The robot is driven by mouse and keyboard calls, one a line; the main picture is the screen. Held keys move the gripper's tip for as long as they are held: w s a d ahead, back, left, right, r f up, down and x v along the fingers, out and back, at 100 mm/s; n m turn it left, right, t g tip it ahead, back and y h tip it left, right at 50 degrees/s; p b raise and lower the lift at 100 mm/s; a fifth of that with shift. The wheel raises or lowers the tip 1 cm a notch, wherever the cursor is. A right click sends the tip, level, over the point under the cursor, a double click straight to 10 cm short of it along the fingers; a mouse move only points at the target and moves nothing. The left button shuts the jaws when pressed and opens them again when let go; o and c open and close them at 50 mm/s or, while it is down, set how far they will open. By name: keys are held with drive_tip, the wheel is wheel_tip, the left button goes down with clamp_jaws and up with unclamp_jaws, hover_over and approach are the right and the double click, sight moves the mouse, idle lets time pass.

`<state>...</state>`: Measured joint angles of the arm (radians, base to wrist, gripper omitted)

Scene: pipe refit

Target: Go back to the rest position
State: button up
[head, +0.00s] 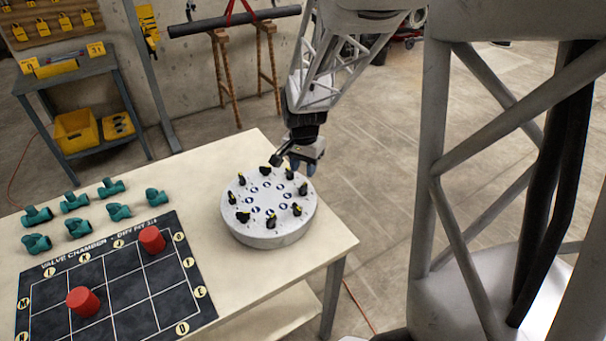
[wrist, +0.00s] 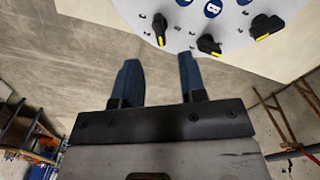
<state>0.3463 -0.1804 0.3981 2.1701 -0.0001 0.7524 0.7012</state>
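My gripper (wrist: 158,82) shows in the wrist view with its two blue fingers apart and nothing between them. In the head view my gripper (head: 312,165) hangs at the far right rim of the round grey dial plate (head: 268,238), beyond the table edge or just over it. In the wrist view the plate (wrist: 182,12) is at the top, with several knobs ahead of the fingertips. The fingers look clear of the knobs.
A table (head: 200,180) holds the plate, a black valve chamber board (head: 120,312) with two red cylinders (head: 152,240), and several green pipe fittings (head: 75,201). A grey cart (head: 70,80) and a pipe on trestles (head: 235,20) stand behind. Open floor lies right of the table.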

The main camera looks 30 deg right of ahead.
drive_tip(key=shift+r, duration=0.4)
drive_tip(key=shift+a, duration=0.1)
drive_tip(key=shift+s+a+r, duration=0.1)
drive_tip(key=shift+a+r, duration=0.05)
drive_tip(key=shift+r, duration=0.1)
drive_tip(key=s+a+r+n+t, duration=0.1)
drive_tip(key=s+a+r+n, duration=0.5)
drive_tip(key=s+a+r, duration=0.1)
drive_tip(key=s+a+r+n+t, duration=0.1)
drive_tip(key=s+a+r+n, duration=0.4)
drive_tip(key=s+a+r, duration=0.3)
drive_tip(key=shift+s+a+n+t, duration=0.35)
drive_tip(key=shift+s+a, duration=0.6)
drive_tip(key=shift+s, duration=1.3)
